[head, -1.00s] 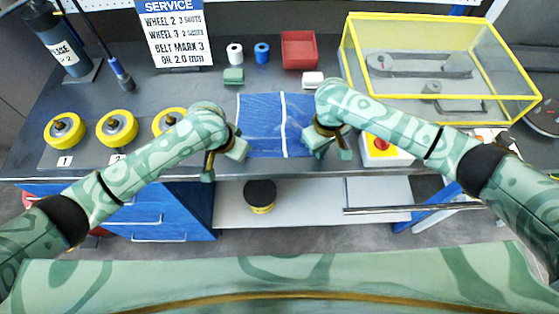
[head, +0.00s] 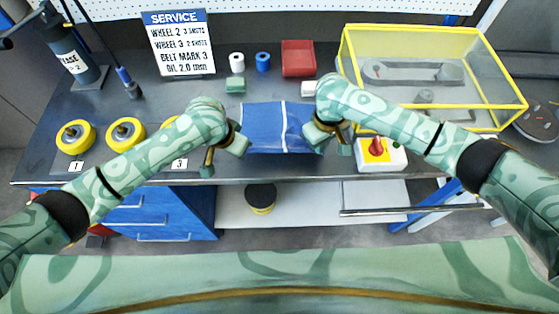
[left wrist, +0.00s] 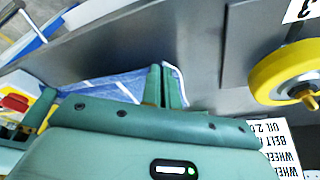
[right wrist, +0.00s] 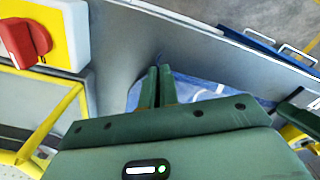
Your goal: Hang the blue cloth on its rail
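The blue cloth (head: 264,130) with a white stripe spans between my two grippers above the front of the dark bench. My left gripper (head: 236,138) is at its left side; in the left wrist view the fingers (left wrist: 162,86) are shut on a cloth edge (left wrist: 115,88). My right gripper (head: 318,134) is at its right side; in the right wrist view the fingers (right wrist: 158,88) are close together on the cloth (right wrist: 195,88). The metal rail (head: 412,210) runs along the lower front right, below the bench top and apart from the cloth.
A red-knobbed switch box (head: 394,158) stands right of my right gripper. A yellow-framed clear case (head: 430,112) is behind it. Yellow wheels (head: 75,137) are at left. A red bin (head: 298,58), small spools (head: 263,62) and a green block (head: 235,85) stand behind the cloth.

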